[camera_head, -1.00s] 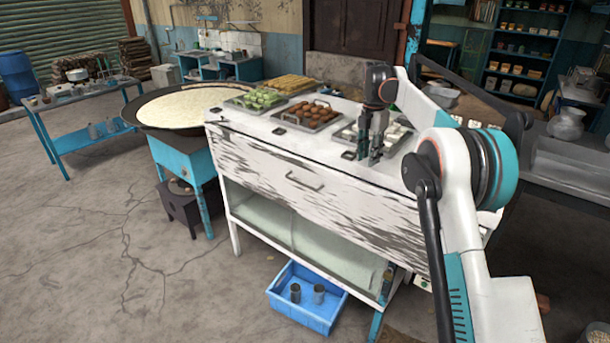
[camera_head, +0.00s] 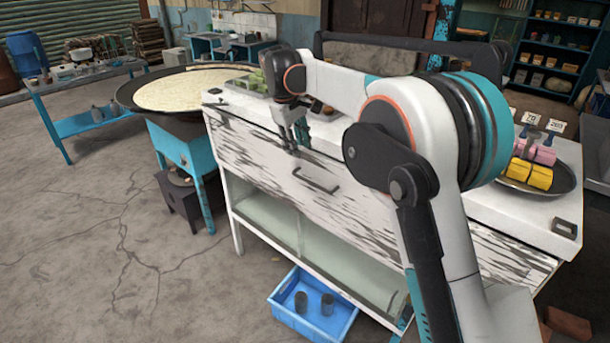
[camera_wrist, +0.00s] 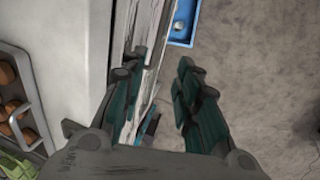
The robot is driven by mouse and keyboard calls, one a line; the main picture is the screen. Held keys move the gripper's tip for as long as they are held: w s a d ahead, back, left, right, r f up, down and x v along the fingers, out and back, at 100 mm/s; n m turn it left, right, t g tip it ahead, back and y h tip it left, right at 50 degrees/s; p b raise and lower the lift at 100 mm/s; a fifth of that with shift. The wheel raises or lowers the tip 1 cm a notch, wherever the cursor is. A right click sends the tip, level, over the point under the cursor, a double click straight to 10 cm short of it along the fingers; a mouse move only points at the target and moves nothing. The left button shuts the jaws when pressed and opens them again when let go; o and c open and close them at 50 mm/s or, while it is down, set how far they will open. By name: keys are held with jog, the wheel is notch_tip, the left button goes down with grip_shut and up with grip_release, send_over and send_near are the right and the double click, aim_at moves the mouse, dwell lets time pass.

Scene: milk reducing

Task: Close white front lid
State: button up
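The white front lid (camera_head: 260,165) is a worn panel with flaking paint across the front of the white counter. Its dark handle (camera_head: 316,181) is on the panel's upper middle. My gripper (camera_head: 292,146) points down at the lid's upper edge, left of the handle. In the wrist view my gripper (camera_wrist: 162,78) has its fingers spread, with the lid's worn edge (camera_wrist: 154,55) running between them. The left finger is over or against the panel and the right one is over the floor side. I cannot tell whether either finger touches the lid.
Sweets trays stand on the counter top, including green pieces (camera_head: 250,82) and a round tray (camera_head: 567,180) at right. A blue crate (camera_head: 345,320) with two cups sits on the floor below. A large pan (camera_head: 190,92) stands left. Floor at the left front is clear.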

aim_at(307, 180)
jog(key=b+x, duration=0.2)
jog(key=x, duration=0.4)
jog(key=b+x, duration=0.2)
jog(key=x, duration=0.5)
jog(key=shift+d+f, duration=0.2)
jog(key=shift+d, duration=0.05)
grip_shut()
grip_release()
